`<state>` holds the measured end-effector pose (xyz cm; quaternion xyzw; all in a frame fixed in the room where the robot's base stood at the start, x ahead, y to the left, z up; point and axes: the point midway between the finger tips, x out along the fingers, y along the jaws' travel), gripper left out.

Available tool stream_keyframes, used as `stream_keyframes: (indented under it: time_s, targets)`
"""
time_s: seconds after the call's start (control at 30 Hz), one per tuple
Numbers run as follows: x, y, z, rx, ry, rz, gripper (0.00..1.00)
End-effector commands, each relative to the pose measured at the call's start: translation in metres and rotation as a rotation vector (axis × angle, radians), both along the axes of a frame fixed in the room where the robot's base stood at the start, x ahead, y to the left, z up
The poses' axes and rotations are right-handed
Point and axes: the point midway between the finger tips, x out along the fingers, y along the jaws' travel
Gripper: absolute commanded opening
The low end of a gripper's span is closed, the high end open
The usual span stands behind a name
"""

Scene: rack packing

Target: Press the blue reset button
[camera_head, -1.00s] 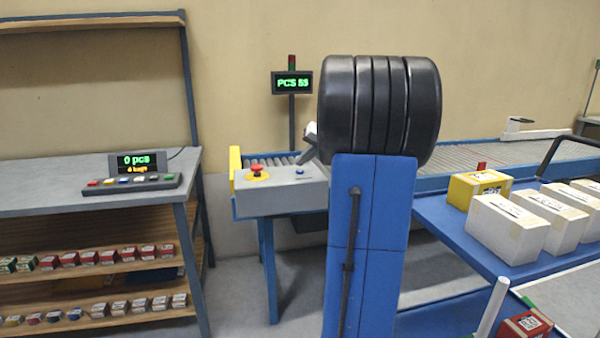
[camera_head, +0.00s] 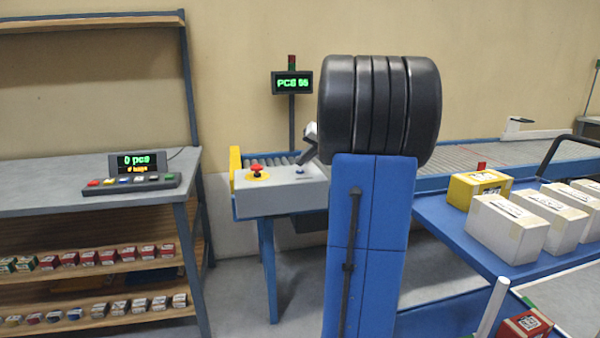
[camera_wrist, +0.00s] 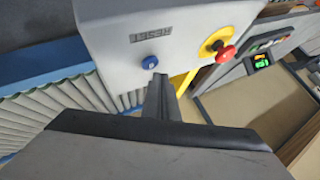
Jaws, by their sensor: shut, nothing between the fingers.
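The blue reset button (camera_wrist: 149,62) sits on a light grey control box (camera_wrist: 105,18), below the printed word RESET in the wrist view. In the head view the blue button (camera_head: 300,171) is on the right part of the box top. My gripper (camera_wrist: 160,78) is shut and empty. In the wrist view its fingertips appear just beside the button. In the head view my gripper (camera_head: 304,158) points down close above the button, partly hidden behind my arm. I cannot tell whether the fingertips touch it.
A red mushroom button (camera_head: 257,170) on a yellow base stands on the same box, left of the blue button. A roller conveyor (camera_head: 480,155) runs behind. A blue table (camera_head: 450,222) with boxes is at right, a workbench (camera_head: 60,195) at left.

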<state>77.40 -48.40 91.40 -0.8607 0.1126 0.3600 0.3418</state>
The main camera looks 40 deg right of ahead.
Motion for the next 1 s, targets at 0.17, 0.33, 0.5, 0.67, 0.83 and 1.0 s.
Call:
stream_keyframes:
  time_s: [0.17,0.33,0.5,0.67,0.83,1.0]
  targets:
    - [0.0,0.0,0.0,0.0,0.0,0.0,0.0]
    - [0.0,0.0,0.0,0.0,0.0,0.0,0.0]
    - [0.0,0.0,0.0,0.0,0.0,0.0,0.0]
    - [0.0,0.0,-0.001,0.0,0.0,0.0,0.0]
    - [0.0,-0.0001,-0.0057,0.0,0.0,0.0,0.0]
    - [-0.0001,0.0,-0.0084,0.0,0.0,0.0,0.0]
